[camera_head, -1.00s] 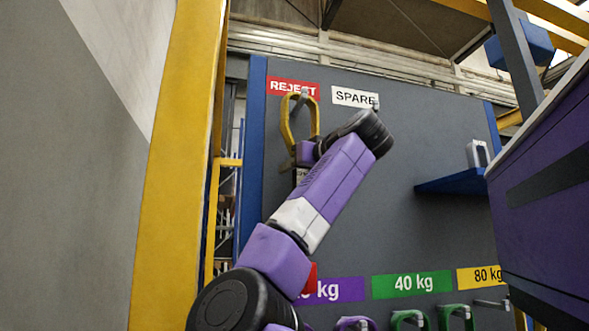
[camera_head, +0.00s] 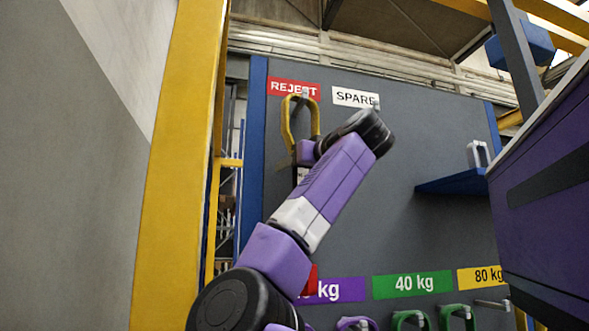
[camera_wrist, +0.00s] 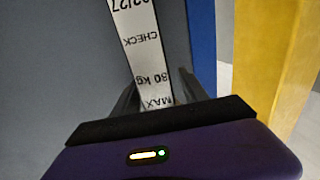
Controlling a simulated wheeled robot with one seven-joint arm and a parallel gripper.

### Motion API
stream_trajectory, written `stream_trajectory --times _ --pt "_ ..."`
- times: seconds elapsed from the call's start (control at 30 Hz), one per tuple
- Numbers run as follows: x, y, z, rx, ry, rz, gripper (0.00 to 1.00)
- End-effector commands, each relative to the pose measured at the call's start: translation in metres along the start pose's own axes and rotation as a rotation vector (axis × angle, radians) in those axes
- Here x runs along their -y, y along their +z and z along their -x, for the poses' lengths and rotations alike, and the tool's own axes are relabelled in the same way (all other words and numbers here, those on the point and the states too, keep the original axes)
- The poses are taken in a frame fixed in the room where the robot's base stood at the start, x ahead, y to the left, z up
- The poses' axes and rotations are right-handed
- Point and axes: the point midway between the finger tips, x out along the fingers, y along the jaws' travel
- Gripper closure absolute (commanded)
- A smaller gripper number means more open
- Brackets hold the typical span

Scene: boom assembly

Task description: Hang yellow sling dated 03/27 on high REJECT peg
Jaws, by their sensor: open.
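The yellow sling (camera_head: 286,122) hangs as a loop below the red REJECT sign (camera_head: 293,88), its top at the peg (camera_head: 304,97) there. My arm hides its lower part. In the wrist view its white tag (camera_wrist: 140,45) reads, upside down, MAX, 80 kg, CHECK and a date ending 2/27, cut off by the frame edge. My gripper (camera_wrist: 158,95) is open, its dark fingers on either side of the tag's lower end. In the head view my gripper is mostly hidden behind my wrist, by the sling's lower end.
The SPARE sign (camera_head: 355,97) and its peg are to the right, close to my wrist. A blue shelf (camera_head: 455,183) juts from the grey board. Lower pegs hold purple and green slings (camera_head: 410,320) under weight labels. A yellow post (camera_head: 180,150) stands at the left.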

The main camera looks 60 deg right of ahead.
Motion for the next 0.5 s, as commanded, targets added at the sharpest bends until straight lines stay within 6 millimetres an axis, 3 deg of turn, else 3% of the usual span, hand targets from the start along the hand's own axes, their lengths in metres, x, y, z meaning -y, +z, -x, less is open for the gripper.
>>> stream_trajectory --times 0.17,0.5 --pt "-0.003 0.005 0.003 0.008 0.005 -0.004 0.42" --pt "-0.001 0.004 0.055 0.0 0.003 0.0 0.42"
